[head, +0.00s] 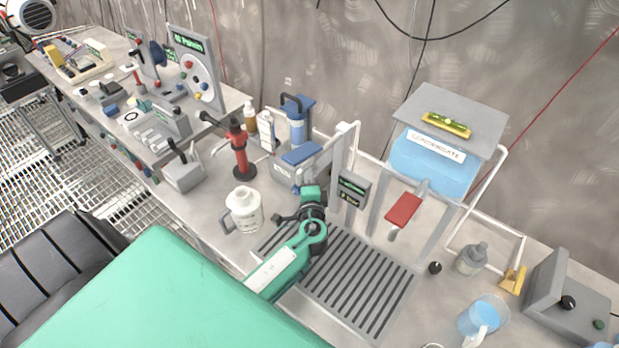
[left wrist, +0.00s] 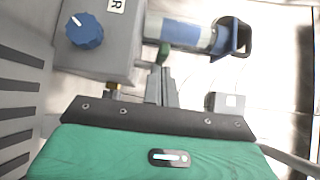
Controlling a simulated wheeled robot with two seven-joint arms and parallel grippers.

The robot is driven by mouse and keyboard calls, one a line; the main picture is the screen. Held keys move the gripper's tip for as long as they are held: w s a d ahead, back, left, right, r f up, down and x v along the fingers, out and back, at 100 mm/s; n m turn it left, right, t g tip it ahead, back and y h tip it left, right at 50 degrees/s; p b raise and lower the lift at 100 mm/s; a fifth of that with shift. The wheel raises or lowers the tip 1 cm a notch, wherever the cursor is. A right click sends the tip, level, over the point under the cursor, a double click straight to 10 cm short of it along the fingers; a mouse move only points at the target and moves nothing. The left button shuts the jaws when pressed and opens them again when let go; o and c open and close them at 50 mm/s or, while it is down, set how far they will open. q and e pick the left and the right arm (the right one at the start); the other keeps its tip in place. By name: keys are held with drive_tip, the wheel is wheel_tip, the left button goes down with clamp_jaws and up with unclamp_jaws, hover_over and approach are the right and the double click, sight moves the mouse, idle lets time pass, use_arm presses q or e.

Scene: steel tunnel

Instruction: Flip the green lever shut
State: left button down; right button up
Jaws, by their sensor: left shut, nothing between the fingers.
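A small green piece (left wrist: 164,52), which looks like the green lever, shows in the left wrist view just beyond my fingertips, beside a grey box (left wrist: 118,45) with a blue knob (left wrist: 85,31). I cannot tell whether it touches the fingers. In the head view I cannot make the lever out; my arm and the bench devices hide that spot. My left gripper (head: 311,190) is over the bench at the back of the slotted drain tray, by the grey box with the blue top (head: 301,154). Its fingers (left wrist: 161,86) are together and empty. My right gripper is not in view.
A white jug (head: 244,210) and a red pump (head: 240,150) stand left of my gripper. The slotted tray (head: 365,275) is bare. A red paddle (head: 403,210) hangs under the blue condensate tank (head: 430,165). A beaker (head: 482,318) stands at the right.

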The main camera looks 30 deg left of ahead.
use_arm(q)
drive_tip(key=shift+a, duration=0.1)
drive_tip(key=shift+s+m+t+h, duration=0.1)
drive_tip(key=shift+m+t+h, duration=0.2)
drive_tip(key=shift+h, duration=0.1)
drive_tip(key=shift+s+a+m+t+h+b, duration=0.1)
drive_tip(key=shift+a+m+t+h+b, duration=0.4)
drive_tip(key=shift+a+b, duration=0.4)
drive_tip(key=shift+s+a+m+t+h+b, duration=0.15)
drive_tip(key=shift+a+m+h+b, duration=0.25)
drive_tip(key=shift+a+h+b, duration=0.45)
drive_tip(key=shift+w+a, duration=0.1)
drive_tip(key=shift+a, duration=0.2)
